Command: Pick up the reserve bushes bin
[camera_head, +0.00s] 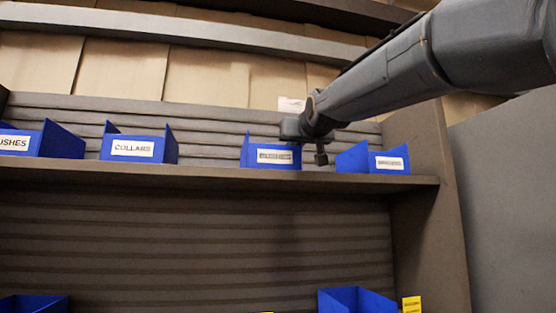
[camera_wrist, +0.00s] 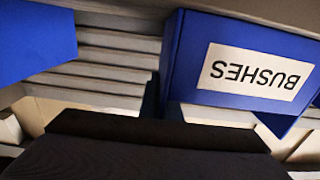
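Blue bins stand in a row on the upper shelf in the head view. The leftmost bin (camera_head: 62,142) has a partly cut-off label ending in "USHES". A bin near my gripper (camera_head: 271,158) and the rightmost bin (camera_head: 352,160) carry dense labels too small to read, so I cannot tell which is the reserve bushes bin. My gripper (camera_head: 307,142) is in front of the shelf, between these two bins. In the wrist view a blue bin (camera_wrist: 190,62) shows an upside-down "BUSHES" label. My finger opening is not clear, and I see nothing held.
A blue bin labelled "COLLARS" (camera_head: 121,141) stands on the upper shelf (camera_head: 215,174). A side panel (camera_head: 425,215) closes the shelf at the right. Another blue bin (camera_wrist: 35,40) fills the wrist view's upper left.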

